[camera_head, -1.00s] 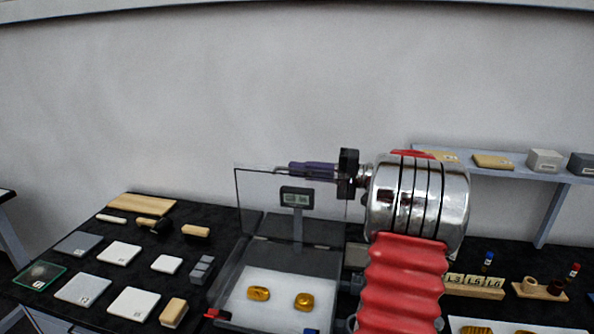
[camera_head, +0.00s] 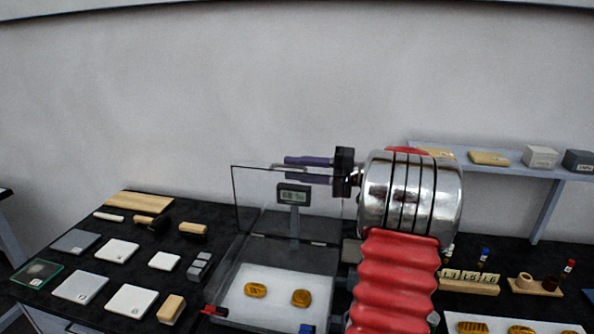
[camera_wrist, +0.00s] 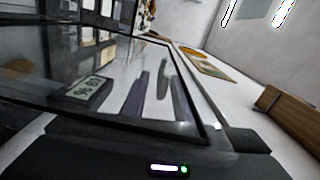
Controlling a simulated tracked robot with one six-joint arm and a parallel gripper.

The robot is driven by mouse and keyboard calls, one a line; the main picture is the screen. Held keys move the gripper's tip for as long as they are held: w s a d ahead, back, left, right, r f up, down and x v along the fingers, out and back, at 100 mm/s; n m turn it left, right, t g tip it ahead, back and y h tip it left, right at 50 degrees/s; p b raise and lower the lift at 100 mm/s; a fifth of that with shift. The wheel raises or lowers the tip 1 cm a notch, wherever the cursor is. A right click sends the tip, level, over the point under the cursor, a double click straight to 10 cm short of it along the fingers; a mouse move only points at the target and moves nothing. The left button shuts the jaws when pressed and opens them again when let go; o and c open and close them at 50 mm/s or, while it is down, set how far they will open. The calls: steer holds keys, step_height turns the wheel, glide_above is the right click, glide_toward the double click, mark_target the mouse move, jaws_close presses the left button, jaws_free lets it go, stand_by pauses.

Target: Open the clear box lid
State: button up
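The clear box (camera_head: 228,277) stands in the middle of the dark bench, with two gold pieces (camera_head: 255,290) on its white floor. Its clear, dark-framed lid (camera_head: 256,212) stands up steeply at the back, so the box is open. My gripper (camera_head: 286,169) points left at the lid's top edge near its right side. Its two purple fingers are apart, one above the edge and one lower, seemingly seen through the pane. I cannot tell whether they touch the lid. In the wrist view the lid's pane (camera_wrist: 118,112) fills the near left, with the fingers (camera_wrist: 143,100) showing through it.
A small display (camera_head: 293,195) shows through the lid. Tiles (camera_head: 80,287), brushes (camera_head: 193,229) and a wooden board (camera_head: 139,204) lie left of the box. A shelf (camera_head: 550,175) with blocks and a labelled wooden rack (camera_head: 468,283) are to the right. The wall behind is bare.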

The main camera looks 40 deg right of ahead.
steer(key=shift+s, duration=0.1)
steer(key=v, duration=1.3)
steer(key=shift+s+d, duration=0.2)
steer(key=shift+s, duration=0.1)
